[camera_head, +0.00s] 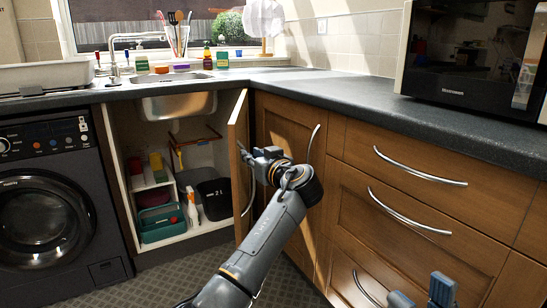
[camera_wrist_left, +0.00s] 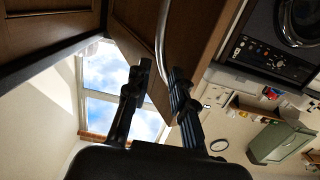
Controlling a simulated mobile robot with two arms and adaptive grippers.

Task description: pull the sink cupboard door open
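The sink cupboard door (camera_head: 240,140) is wooden and stands swung out, seen nearly edge-on in the head view; it also shows in the wrist view (camera_wrist_left: 195,25). Its curved metal handle (camera_wrist_left: 161,45) runs down between the fingers of my left gripper (camera_wrist_left: 160,88). The fingers are apart, with a gap left of the handle; I cannot tell whether the right finger touches it. In the head view my left gripper (camera_head: 252,158) is at the door, partly hiding it. My right gripper (camera_head: 422,294) is at the bottom right, fingers apart and empty.
The open cupboard interior holds a green caddy (camera_head: 162,224), a spray bottle (camera_head: 192,205) and a dark container (camera_head: 215,198). A washing machine (camera_head: 50,210) stands left. Drawers (camera_head: 410,195) with metal handles line the right. Patterned floor (camera_head: 150,285) is clear in front.

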